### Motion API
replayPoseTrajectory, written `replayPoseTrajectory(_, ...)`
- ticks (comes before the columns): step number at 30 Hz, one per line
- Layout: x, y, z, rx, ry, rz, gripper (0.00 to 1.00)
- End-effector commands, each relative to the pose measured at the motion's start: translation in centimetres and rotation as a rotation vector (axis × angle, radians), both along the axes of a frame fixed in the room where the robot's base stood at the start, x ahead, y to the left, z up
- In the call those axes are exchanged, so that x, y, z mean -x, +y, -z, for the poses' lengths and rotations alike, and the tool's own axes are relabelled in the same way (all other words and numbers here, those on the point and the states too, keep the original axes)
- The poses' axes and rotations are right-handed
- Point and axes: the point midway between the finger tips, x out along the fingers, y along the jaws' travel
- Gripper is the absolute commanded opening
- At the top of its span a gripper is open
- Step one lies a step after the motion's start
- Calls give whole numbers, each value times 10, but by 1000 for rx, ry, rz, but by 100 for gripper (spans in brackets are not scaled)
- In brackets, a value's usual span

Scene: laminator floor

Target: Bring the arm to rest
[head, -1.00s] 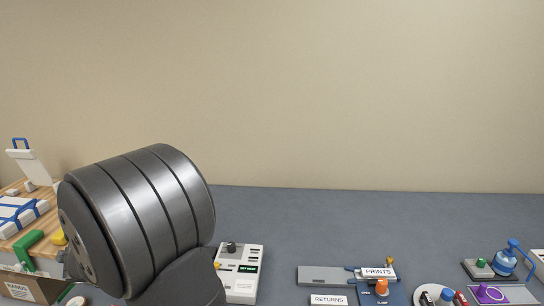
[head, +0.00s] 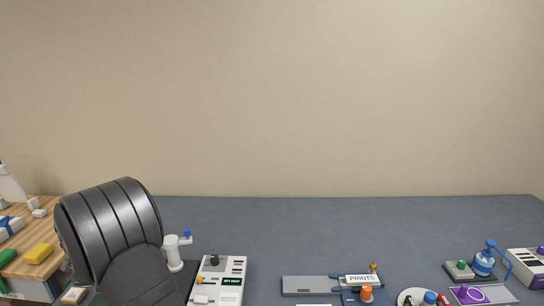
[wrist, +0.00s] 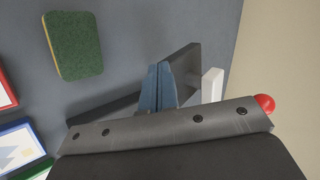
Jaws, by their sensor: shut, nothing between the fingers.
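My gripper (wrist: 159,87) shows in the wrist view with its blue finger pads pressed together and nothing between them. It hangs over a grey surface. In the head view my dark ribbed arm (head: 112,232) stands at the lower left and my gripper cannot be made out.
In the wrist view a green sponge-like pad (wrist: 74,45) lies left of my gripper. In the head view a white dispenser-like object (head: 173,254) and a control box (head: 218,283) stand right of my arm. A yellow block (head: 39,254) lies at left. The bench's back middle is clear.

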Motion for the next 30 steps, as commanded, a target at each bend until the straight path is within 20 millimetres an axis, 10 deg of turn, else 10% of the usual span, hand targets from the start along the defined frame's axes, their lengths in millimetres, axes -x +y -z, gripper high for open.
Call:
replayPoseTrajectory(16, 0, 0, 0, 1, -1, -4, 0)
replayPoseTrajectory(30, 63, -16, -28, -2, -1, -1, 0)
